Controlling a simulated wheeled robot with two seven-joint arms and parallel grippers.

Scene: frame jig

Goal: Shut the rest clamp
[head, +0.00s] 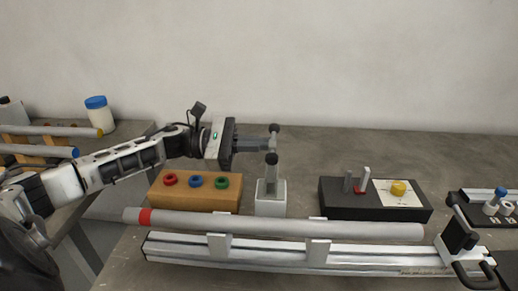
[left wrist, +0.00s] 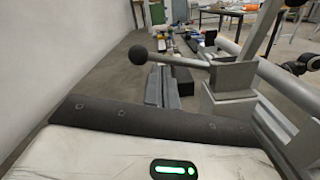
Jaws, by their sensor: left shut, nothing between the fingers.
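The rest clamp (head: 270,198) is a pale grey block standing behind the tube, with a dark lever and ball-shaped ends above it. In the left wrist view, its lever (left wrist: 180,61) stretches left from the block (left wrist: 230,105) to a black ball knob (left wrist: 141,54), so it points away from the tube, towards the wall. My left gripper (head: 270,143) comes in from the left at lever height. Its fingers (left wrist: 163,85) are shut and empty, close to the lever; I cannot tell whether they touch it. My right gripper is not in view.
A grey tube (head: 300,228) with a red band lies on supports over an aluminium rail (head: 270,258). A wooden block (head: 195,192) with coloured rings stands left of the clamp, a black box (head: 345,205) right of it. A black-handled clamp (head: 460,235) is at the rail's right end.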

